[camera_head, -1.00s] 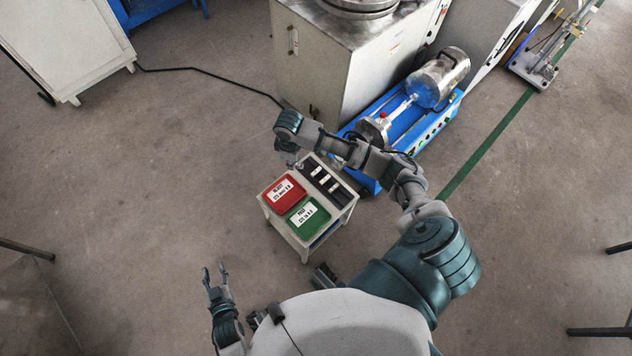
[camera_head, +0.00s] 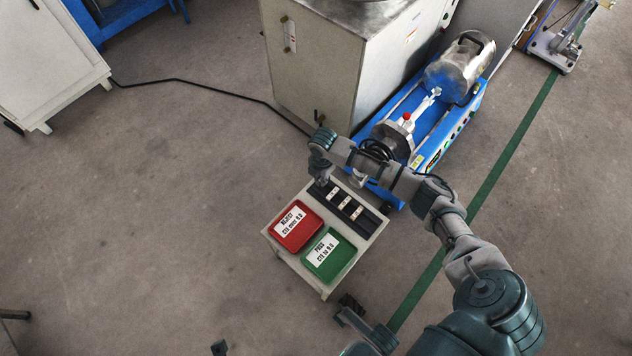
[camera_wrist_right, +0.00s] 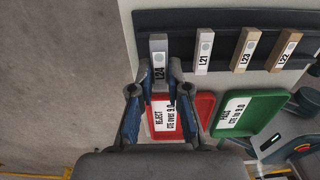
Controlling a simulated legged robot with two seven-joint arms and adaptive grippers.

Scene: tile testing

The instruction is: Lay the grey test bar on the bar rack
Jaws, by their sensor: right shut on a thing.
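In the right wrist view the grey test bar, labelled L24 (camera_wrist_right: 158,52), is between the fingers of my right gripper (camera_wrist_right: 159,78), which is shut on it. The bar is at the left end of the dark bar rack (camera_wrist_right: 180,19), roughly in line with the bars there. I cannot tell whether it touches the rack. In the head view my right gripper (camera_head: 319,183) is over the rack's far left end, and the rack (camera_head: 371,224) lies along the small table's far side. Only a dark tip of my left gripper (camera_head: 218,348) shows at the bottom edge.
Bars L21 (camera_wrist_right: 204,52), L23 (camera_wrist_right: 244,50) and a browner one (camera_wrist_right: 284,50) lie on the rack to the right. A red REJECT tray (camera_head: 281,244) and green PASS tray (camera_head: 347,263) sit in front. A blue machine (camera_head: 437,145) stands behind.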

